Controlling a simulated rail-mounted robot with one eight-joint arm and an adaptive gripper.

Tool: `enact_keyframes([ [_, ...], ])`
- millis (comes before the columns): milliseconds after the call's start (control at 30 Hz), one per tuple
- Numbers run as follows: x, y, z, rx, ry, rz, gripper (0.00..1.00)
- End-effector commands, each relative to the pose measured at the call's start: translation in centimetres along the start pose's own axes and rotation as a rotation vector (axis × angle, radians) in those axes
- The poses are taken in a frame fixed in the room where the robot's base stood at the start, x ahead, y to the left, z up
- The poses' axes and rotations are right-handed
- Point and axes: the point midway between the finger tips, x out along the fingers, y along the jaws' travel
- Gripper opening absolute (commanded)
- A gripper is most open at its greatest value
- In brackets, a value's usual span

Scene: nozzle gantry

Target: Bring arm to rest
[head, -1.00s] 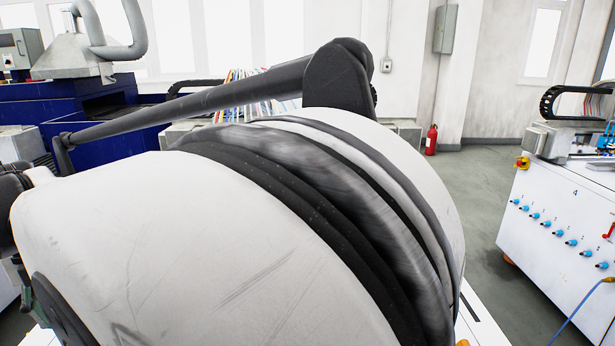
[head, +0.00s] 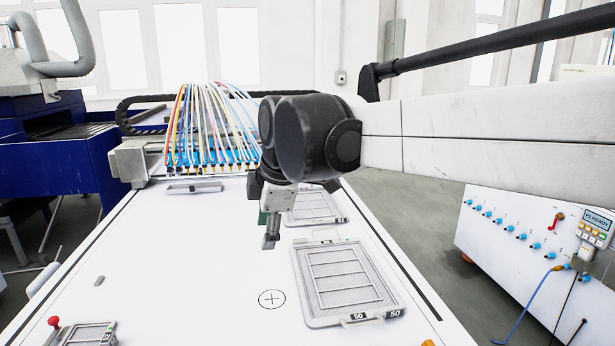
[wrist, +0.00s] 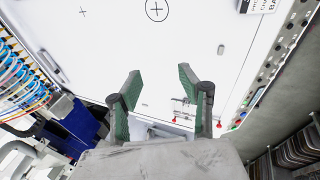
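My gripper (head: 270,240) hangs from my wrist above the white table (head: 180,290), left of the framed mesh trays. In the wrist view my gripper (wrist: 163,100) shows two green-padded fingers spread apart, with nothing between them. My arm reaches in from the right side of the head view. Part of the gripper is hidden behind its own wrist in the head view.
A framed tray (head: 345,280) lies on the table's right, with another tray (head: 312,207) behind it. A row of coloured hoses (head: 212,125) stands at the back. A small tray (head: 85,335) with a red knob is front left. A white cabinet (head: 520,240) stands right.

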Motion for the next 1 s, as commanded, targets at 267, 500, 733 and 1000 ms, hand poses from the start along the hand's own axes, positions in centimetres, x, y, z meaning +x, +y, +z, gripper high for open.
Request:
enact_keyframes([
  [267, -2.9, -7.0, 8.9, 0.521, -0.044, 0.093, 0.38],
  [500, -4.0, -14.1, 14.8, 0.965, -0.059, 0.192, 0.38],
  [733, -3.8, -21.3, 19.1, 1.382, -0.046, 0.300, 0.38],
  [1000, -2.7, -26.9, 21.7, 1.706, -0.016, 0.395, 0.38],
])
